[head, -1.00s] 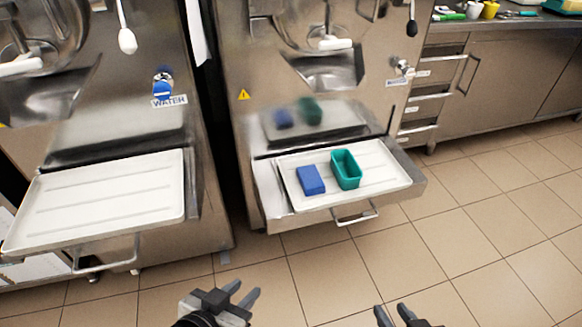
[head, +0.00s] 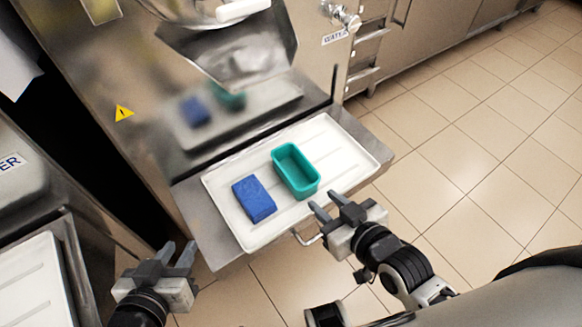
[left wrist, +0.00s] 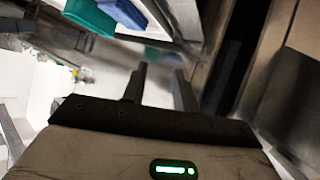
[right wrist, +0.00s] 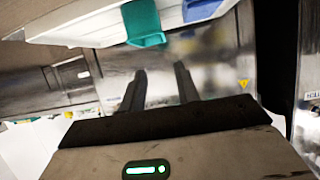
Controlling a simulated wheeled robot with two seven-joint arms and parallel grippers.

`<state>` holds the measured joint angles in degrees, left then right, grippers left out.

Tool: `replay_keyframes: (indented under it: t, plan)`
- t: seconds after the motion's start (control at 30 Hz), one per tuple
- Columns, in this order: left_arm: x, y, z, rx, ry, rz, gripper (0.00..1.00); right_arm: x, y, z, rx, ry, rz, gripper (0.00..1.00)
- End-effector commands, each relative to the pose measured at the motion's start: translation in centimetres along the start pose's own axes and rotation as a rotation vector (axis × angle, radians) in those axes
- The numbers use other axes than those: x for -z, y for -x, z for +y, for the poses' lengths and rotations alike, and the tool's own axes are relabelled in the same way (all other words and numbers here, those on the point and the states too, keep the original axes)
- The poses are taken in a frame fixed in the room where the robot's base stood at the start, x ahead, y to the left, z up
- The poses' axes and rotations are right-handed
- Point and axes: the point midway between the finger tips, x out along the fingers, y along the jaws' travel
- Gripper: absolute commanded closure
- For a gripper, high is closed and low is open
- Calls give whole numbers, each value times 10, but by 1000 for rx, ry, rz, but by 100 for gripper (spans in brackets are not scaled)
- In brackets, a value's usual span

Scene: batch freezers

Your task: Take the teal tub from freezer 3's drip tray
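The teal tub (head: 296,172) is an open, empty rectangular tub standing upright on the white drip tray (head: 345,155) of the freezer. It also shows in the right wrist view (right wrist: 142,22) and in the left wrist view (left wrist: 90,15). My right gripper (head: 329,204) is open and empty, just in front of the tub at the tray's front edge, apart from the tub. My left gripper (head: 178,252) is open and empty, left of the tray and lower in the picture.
A blue block, sponge-like (head: 253,199), lies on the tray close to the tub's left side. A metal handle (head: 306,238) sticks out below the tray's front. Another freezer's white tray (head: 35,285) is at the left. Tiled floor (head: 480,170) is clear at the right.

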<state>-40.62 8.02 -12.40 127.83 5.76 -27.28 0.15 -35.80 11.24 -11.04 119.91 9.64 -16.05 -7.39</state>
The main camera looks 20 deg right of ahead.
Motion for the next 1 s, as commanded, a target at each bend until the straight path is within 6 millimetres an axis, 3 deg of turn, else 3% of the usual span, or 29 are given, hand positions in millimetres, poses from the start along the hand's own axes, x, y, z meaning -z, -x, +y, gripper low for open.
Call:
replay_keyframes:
  t: [0.5,0.77,1.0]
  plan:
    - [-6,-6,-1,-2,-5,22,71,0,-96,0,-1,6,15,68]
    - [-8,-7,-1,-2,-7,25,71,-2,-114,-1,0,5,14,68]
    - [-12,-10,-2,-3,-11,35,71,-8,-149,-7,0,6,14,68]
